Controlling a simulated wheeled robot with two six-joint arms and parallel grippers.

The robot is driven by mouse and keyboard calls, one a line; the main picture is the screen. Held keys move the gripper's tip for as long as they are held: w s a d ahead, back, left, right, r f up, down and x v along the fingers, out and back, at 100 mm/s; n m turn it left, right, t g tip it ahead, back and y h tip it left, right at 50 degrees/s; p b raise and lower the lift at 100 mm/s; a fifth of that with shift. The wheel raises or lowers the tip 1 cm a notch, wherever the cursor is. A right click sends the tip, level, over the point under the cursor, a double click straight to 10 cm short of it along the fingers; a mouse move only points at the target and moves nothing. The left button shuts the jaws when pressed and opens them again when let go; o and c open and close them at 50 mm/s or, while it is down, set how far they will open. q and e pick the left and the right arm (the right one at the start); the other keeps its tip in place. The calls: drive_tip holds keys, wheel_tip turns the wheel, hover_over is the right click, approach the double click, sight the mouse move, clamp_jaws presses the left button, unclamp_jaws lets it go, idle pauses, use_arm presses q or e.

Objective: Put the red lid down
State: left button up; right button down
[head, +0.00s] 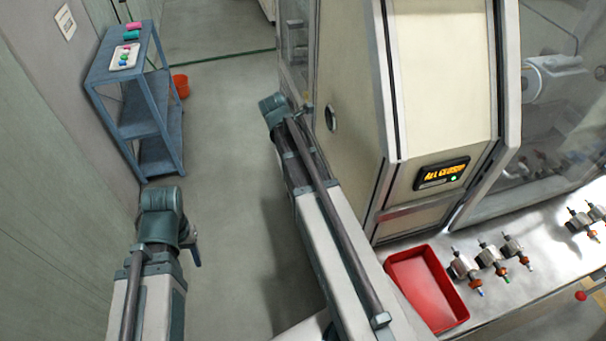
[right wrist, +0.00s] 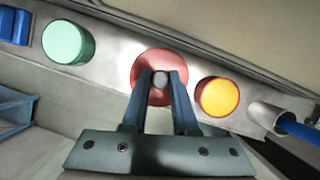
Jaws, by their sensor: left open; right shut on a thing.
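In the right wrist view, my right gripper (right wrist: 160,82) is shut on the small grey knob at the middle of the round red lid (right wrist: 143,66). The lid lies between a round green piece (right wrist: 68,43) and a round yellow-orange piece (right wrist: 217,97), over a pale grey strip. Whether the lid touches the strip cannot be told. My left gripper (head: 192,252) shows small and dark beside its arm at the lower left of the head view. It is open and apart from the lid. The lid and the right gripper cannot be made out in the head view.
A blue cart (head: 139,118) stands at the left wall, with an orange bucket (head: 181,85) behind it. The cream machine (head: 437,90) stands at centre right. A red tray (head: 426,287) and several armatures (head: 490,257) are on the bench. Floor between cart and machine is clear.

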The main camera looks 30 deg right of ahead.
drive_tip(key=shift+f+b, duration=3.8)
drive_tip(key=shift+f, duration=0.5)
drive_tip(key=shift+f, duration=0.15)
drive_tip(key=c, duration=0.7)
unclamp_jaws()
drive_tip(key=shift+p+v, duration=0.75)
drive_tip(key=shift+v, duration=0.2)
drive_tip(key=p+v, duration=0.9)
drive_tip(key=v, duration=0.1)
drive_tip(key=shift+a+r+p, duration=0.1)
drive_tip(key=shift+r+p, duration=0.15)
drive_tip(key=shift+p, duration=0.05)
